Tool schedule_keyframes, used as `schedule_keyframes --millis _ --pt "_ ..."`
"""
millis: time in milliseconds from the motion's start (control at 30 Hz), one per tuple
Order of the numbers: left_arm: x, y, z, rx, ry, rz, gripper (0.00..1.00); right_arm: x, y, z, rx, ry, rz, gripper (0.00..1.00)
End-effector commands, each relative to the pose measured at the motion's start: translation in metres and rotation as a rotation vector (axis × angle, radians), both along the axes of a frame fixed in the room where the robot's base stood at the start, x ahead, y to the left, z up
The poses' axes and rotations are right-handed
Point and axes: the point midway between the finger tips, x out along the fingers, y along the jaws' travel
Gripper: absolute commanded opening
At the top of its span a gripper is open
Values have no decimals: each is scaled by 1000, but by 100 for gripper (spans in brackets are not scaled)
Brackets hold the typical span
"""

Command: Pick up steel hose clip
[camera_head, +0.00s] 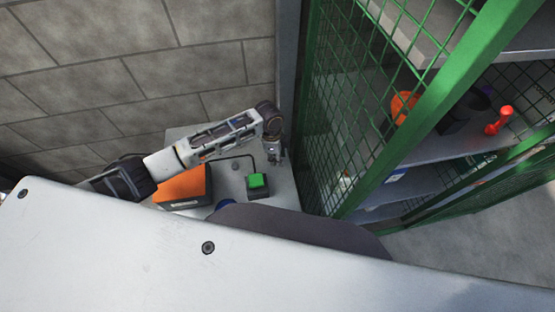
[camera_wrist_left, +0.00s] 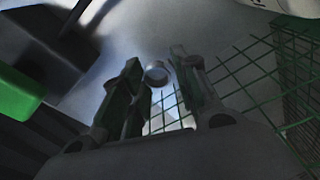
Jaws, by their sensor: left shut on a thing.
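My left gripper (camera_head: 273,158) is over the back right part of the pale worktop, close to the green mesh. In the left wrist view, my left gripper (camera_wrist_left: 157,78) is shut on a small grey ring, the steel hose clip (camera_wrist_left: 157,72), which sits between the fingertips. The clip is too small and hidden to make out in the head view. My right gripper is not in view.
An orange-topped box (camera_head: 183,187) and a dark box with a green top (camera_head: 257,183) stand on the worktop (camera_head: 284,190). A green mesh cage (camera_head: 345,110) with shelves (camera_head: 440,145) rises on the right. A block wall (camera_head: 130,60) is behind.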

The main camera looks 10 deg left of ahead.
Motion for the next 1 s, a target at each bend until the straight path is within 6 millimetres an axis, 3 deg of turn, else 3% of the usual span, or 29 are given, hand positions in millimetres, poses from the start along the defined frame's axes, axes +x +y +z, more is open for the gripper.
schedule_keyframes --millis 200,433,1000 --pt "1 0 34 -2 -3 0 20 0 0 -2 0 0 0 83" --pt "1 0 61 -2 -1 0 20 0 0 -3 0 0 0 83" --pt "0 0 70 -1 0 0 20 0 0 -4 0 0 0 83"
